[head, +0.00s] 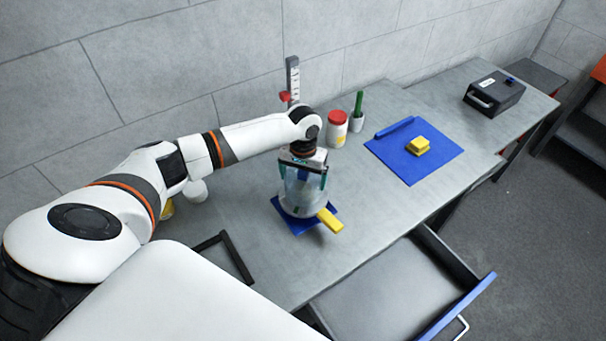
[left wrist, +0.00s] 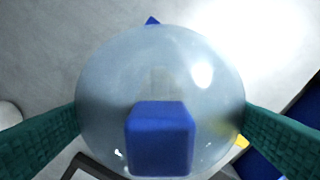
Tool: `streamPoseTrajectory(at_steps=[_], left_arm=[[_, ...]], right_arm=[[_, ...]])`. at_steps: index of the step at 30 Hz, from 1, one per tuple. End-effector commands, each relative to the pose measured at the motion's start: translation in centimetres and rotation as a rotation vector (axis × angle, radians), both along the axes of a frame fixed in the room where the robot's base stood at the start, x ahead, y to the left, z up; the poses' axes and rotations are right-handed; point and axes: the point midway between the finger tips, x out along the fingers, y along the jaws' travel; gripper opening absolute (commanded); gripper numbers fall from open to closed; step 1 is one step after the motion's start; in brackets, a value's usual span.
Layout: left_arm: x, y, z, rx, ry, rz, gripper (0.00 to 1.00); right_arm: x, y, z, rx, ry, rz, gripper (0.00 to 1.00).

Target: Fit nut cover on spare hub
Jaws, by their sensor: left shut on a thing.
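A clear dome (head: 301,194) with a blue block-shaped knob (left wrist: 160,138) is between the fingers of my left gripper (head: 303,172). The green finger pads meet its sides in the left wrist view (left wrist: 162,132). The dome is low over a blue square pad (head: 288,225) on the table, and a yellow bar (head: 329,220) juts out at its lower right. I cannot tell whether the dome touches the pad. I cannot clearly make out the nut cover or the spare hub; anything under the dome is blurred. My right gripper is not in view.
A blue mat (head: 430,168) with a yellow block (head: 418,146) lies to the right. A red-lidded jar (head: 337,128), a cup with a green stick (head: 357,116) and an upright scale (head: 292,78) stand behind. A black box (head: 493,92) is far right. An open drawer (head: 385,290) juts out in front.

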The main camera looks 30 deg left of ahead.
Motion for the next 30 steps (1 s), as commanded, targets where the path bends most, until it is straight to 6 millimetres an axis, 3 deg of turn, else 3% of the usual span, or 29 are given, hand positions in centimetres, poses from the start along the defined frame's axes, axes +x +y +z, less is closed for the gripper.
streamPoseTrajectory(at_steps=[28,29,30], left_arm=[[0.0,0.0,-1.3,-0.001,0.000,0.001,0.71],[0.0,0.0,-1.3,-0.001,0.000,0.001,0.97],[0.0,0.0,-1.2,-0.001,0.000,0.001,1.00]], right_arm=[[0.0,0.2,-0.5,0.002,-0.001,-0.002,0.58],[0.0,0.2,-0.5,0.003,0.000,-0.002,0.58],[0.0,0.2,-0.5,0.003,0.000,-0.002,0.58]])
